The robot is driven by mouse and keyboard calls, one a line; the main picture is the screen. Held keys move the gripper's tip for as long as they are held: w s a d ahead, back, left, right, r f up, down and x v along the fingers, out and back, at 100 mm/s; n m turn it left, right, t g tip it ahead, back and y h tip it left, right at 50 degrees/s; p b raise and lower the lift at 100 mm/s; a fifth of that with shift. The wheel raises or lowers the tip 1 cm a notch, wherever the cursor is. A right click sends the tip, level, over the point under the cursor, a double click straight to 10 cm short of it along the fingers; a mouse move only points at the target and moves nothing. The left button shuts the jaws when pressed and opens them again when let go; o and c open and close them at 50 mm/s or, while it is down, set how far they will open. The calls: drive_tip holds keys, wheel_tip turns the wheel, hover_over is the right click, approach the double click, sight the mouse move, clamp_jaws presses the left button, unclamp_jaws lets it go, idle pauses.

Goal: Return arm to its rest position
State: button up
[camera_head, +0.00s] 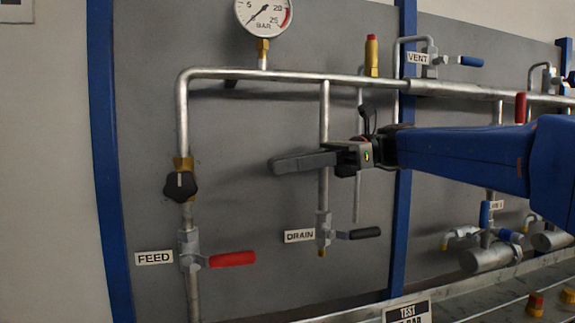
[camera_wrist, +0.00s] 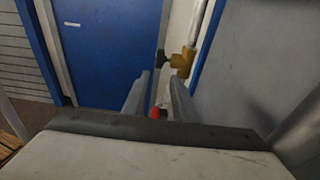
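My gripper (camera_head: 275,163) is held out to the left in the head view, in front of the grey panel and the drain pipe. My blue arm reaches in from the right. In the wrist view the two grey fingers (camera_wrist: 160,92) stand apart with nothing between them. Past them, the black knob (camera_wrist: 160,59) and brass valve body (camera_wrist: 185,63) on the feed pipe show, with part of a red handle (camera_wrist: 155,113) lower down. From the head view I cannot tell whether the gripper touches the drain pipe.
A pressure gauge (camera_head: 263,15) tops the upper pipe. The red feed handle (camera_head: 232,259) and black drain handle (camera_head: 359,233) stick out to the right. A blue post (camera_head: 104,150) stands at left. A vent valve (camera_head: 431,62) and several lower fittings lie near my arm. A blue door (camera_wrist: 105,60) shows beyond.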

drive_tip(key=s+d+f+n+t+h, duration=0.2)
drive_tip(key=s+d+f, duration=0.1)
drive_tip(key=f, duration=0.4)
drive_tip(key=s+d+f+n+t+h, duration=0.1)
drive_tip(key=s+d+f+h, duration=0.15)
drive_tip(key=f, duration=0.55)
drive_tip(key=s+d+f+n+t+h, duration=0.2)
drive_tip(key=s+d+f+h, duration=0.1)
drive_tip(key=f, duration=0.4)
drive_tip(key=s+d+f+n+t+h, duration=0.2)
drive_tip(key=s+d+f+n+h, duration=0.2)
drive_tip(key=d+f, duration=0.4)
drive_tip(key=s+d+f+n+t+h, duration=0.1)
drive_tip(key=s+d+f+n+h, duration=0.3)
drive_tip(key=d+f, duration=0.5)
wheel_tip(320, 180, down, 3)
drive_tip(key=shift+s+d+n+t, duration=0.3)
drive_tip(key=shift+s+n+t, duration=0.1)
drive_tip(key=shift+n, duration=0.7)
drive_tip(key=shift+h, duration=0.25)
